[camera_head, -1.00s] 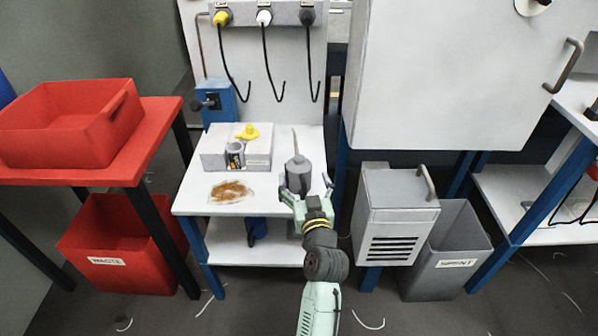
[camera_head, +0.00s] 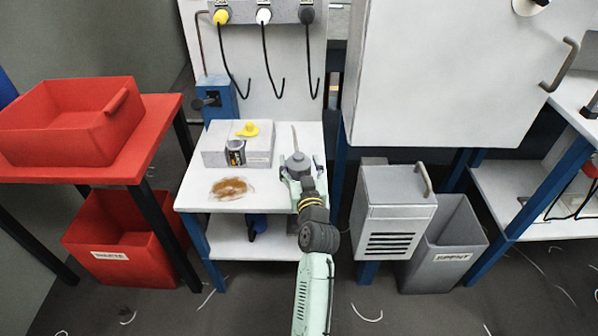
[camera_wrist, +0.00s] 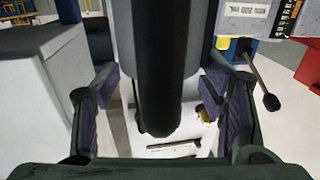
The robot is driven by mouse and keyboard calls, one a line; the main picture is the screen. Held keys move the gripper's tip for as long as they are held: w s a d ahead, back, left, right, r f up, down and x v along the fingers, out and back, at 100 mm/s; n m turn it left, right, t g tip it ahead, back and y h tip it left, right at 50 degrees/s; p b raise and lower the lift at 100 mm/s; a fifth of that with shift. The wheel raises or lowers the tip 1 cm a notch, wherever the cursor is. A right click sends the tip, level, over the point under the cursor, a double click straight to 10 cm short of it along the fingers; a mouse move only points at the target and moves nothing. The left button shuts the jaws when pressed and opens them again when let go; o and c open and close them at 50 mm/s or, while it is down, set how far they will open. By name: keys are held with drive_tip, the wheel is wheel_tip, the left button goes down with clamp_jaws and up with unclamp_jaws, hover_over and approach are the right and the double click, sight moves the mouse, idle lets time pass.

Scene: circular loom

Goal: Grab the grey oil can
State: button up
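The grey oil can (camera_head: 298,163) stands on the right part of the white table, its thin spout pointing up. My gripper (camera_head: 300,175) is at the can, its two fingers on either side of it. The gripper hides the lower part of the can in the head view. In the wrist view, the can's grey body (camera_wrist: 124,45) fills the upper middle, with a dark bar-like shape in front. The gripper fingers (camera_wrist: 165,105) are spread apart, with gaps visible beside the can; I see no clear finger contact.
The white table (camera_head: 200,190) also bears a grey block (camera_head: 262,150) with a yellow item (camera_head: 248,129), a dark-labelled jar (camera_head: 235,152) and a brown stain. A grey vented box (camera_head: 395,205) stands close on the right. A red bin (camera_head: 70,125) is at left.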

drive_tip(key=c, duration=1)
drive_tip(key=shift+r, duration=0.1)
